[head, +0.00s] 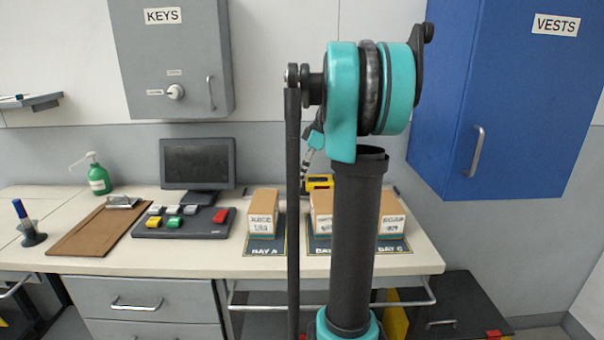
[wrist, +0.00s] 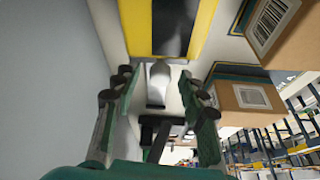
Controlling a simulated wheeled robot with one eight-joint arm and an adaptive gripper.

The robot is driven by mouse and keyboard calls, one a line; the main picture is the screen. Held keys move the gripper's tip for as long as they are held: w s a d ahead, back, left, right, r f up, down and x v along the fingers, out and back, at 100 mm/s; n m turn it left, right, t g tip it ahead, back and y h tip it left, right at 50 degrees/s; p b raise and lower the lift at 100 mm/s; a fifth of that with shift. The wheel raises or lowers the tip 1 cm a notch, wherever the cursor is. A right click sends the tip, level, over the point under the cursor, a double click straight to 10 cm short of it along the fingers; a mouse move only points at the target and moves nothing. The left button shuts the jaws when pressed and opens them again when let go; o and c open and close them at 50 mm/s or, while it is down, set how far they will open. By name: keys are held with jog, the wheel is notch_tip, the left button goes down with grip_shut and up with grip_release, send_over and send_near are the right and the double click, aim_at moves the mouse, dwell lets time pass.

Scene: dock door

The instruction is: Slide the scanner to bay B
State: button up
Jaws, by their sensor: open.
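The scanner (head: 320,182), yellow with a dark part, is at the back of the bench near bay B, partly hidden by my arm. What looks like it fills the top of the wrist view, a yellow frame around a dark centre (wrist: 172,25). My gripper (wrist: 158,105) is open, its fingers pointing toward it, with a pale grey piece showing between them; contact cannot be told. In the head view my arm mostly hides my gripper. The bay B mat (head: 318,245) holds a cardboard box (head: 321,208), partly behind my arm.
A box (head: 263,215) stands on the bay A mat (head: 262,251) and another (head: 391,220) on the bay C mat (head: 393,248). A monitor (head: 198,163), keypad (head: 185,222) and clipboard (head: 98,226) are left. A blue cabinet (head: 500,110) hangs right.

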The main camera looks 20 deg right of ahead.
aim_at(316, 179)
jog(key=v, duration=1.2)
jog(key=shift+a, duration=0.1)
